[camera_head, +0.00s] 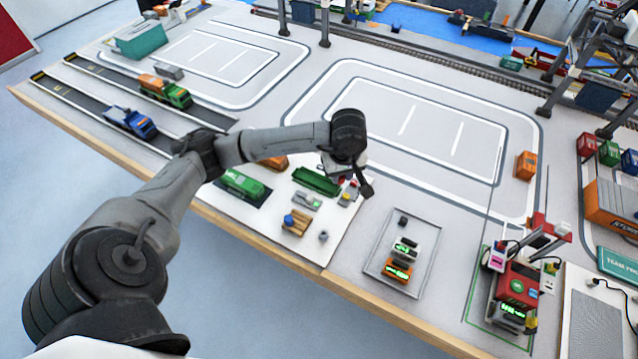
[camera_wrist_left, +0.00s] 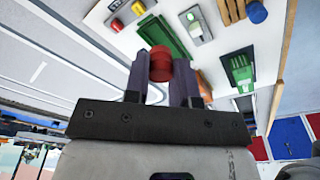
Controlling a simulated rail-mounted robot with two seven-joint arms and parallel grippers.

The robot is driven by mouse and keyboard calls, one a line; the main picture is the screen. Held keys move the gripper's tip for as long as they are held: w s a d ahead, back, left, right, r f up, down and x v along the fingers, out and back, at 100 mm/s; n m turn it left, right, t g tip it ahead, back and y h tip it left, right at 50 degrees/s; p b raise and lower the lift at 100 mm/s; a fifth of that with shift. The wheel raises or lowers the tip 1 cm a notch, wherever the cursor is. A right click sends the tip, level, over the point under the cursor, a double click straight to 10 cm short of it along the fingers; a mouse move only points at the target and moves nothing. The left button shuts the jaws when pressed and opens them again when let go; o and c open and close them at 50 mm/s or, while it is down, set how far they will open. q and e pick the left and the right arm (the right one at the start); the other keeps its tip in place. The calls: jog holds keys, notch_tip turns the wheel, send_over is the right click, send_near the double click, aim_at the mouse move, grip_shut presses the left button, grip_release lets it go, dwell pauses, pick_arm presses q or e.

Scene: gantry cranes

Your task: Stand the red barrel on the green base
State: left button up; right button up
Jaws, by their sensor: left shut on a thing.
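In the left wrist view the red barrel (camera_wrist_left: 160,64) sits between the two fingers of my left gripper (camera_wrist_left: 163,78), which is shut on it. In the head view the left gripper (camera_head: 352,181) is over the white board, partly hidden by its own wrist, and the barrel is too small to make out surely.
A grey-framed tray (camera_head: 437,235) with stacked devices is to the right. The marked road area behind is clear.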

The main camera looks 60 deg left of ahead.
pick_arm(q)
jog(key=w+a+f, duration=0.2)
jog(key=a, duration=0.1)
jog(key=m+b, duration=0.2)
send_over(311, 178)
notch_tip(311, 178, down, 7)
jog(key=shift+s+d+r, duration=0.1)
jog(key=shift+d, duration=0.05)
jog(key=shift+f, duration=2.1)
jog(key=shift+b, duration=0.3)
jog(key=o, duration=0.4)
jog(key=shift+f, duration=0.15)
jog(key=o, duration=0.5)
